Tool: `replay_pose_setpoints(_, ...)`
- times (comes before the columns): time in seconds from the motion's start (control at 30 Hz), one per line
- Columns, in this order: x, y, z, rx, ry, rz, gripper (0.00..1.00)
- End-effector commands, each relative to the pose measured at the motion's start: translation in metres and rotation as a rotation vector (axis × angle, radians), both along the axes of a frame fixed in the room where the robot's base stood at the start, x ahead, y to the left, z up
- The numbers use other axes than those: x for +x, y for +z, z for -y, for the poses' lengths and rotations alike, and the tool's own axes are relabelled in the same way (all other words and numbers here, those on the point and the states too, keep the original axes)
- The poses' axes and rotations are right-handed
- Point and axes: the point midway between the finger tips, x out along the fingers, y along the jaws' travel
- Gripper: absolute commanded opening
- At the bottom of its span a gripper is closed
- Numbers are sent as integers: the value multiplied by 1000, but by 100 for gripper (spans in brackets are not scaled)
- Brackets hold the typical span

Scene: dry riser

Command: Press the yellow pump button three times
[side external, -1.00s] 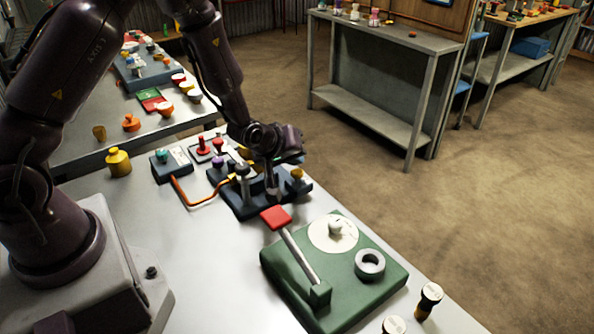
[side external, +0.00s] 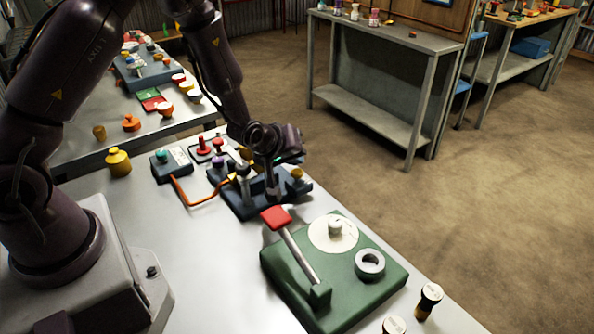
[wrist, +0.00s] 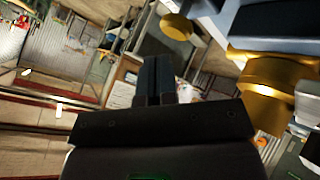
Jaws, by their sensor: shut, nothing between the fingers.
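A dark blue pump base (side external: 240,205) sits on the bench in the side view, with several knobs on it. A yellow knob (side external: 297,174) stands at its right end; other yellow parts are partly hidden behind my arm. My gripper (side external: 272,192) is shut and empty, pointing down over the base just left of that knob. I cannot tell whether the fingertips touch anything. In the wrist view the shut fingers are dark, with a large yellow knob (wrist: 265,95) to their right and a smaller yellow one (wrist: 178,27) above. Which one is the pump button is unclear.
A green board (side external: 380,285) with a red-ended lever (side external: 276,217) lies close in front of the base. A yellow bottle-shaped piece (side external: 118,162), a small grey box (side external: 172,165) and an orange cable (side external: 200,201) are to the left. Bare bench shows at front left.

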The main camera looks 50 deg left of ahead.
Motion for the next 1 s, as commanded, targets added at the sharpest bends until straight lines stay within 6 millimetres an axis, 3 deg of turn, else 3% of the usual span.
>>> replay_pose_setpoints(1.0,0,-10,0,0,0,0,0)
